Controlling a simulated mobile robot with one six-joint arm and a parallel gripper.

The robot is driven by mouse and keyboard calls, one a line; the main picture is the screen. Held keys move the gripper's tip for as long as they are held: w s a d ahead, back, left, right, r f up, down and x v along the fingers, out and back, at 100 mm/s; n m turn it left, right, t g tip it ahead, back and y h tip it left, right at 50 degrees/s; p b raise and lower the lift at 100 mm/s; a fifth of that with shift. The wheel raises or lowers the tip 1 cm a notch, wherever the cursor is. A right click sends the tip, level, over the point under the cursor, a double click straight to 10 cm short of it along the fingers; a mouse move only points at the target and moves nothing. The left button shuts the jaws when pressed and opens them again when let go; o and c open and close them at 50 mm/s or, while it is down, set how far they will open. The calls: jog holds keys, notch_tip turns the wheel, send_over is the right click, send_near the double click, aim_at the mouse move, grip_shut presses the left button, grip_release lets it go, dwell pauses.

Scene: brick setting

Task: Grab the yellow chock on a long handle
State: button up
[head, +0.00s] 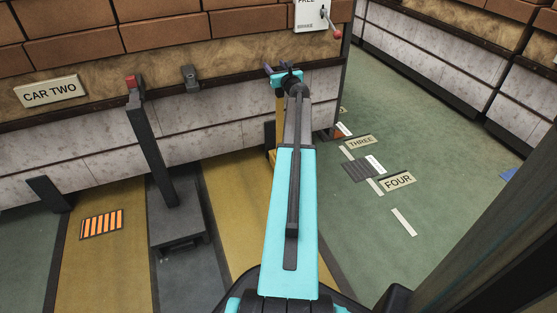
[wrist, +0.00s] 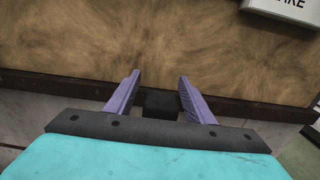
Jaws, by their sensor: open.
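A yellow upright piece (head: 280,118), which looks like the chock's long handle, stands against the car wall in the head view. My arm hides part of it, and its lower end is mostly hidden. My gripper (head: 280,70) is above its top end, close to the wall. In the wrist view my gripper (wrist: 159,77) is open, with its two purple fingers pointing at the wall. A small dark block (wrist: 160,104) shows between the fingers, nearer their bases. I cannot tell whether it is the handle's top or a bracket. The yellow chock itself is not clearly seen in the wrist view.
A dark lever with a red top (head: 134,82) and a small grey bracket (head: 190,77) are left along the wall. A "CAR TWO" sign (head: 50,91) is further left. A white box with a red-knobbed lever (head: 311,16) is up right.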

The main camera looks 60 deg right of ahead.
dwell(0.3)
grip_shut()
dwell(1.2)
jog(key=shift+r, duration=0.15)
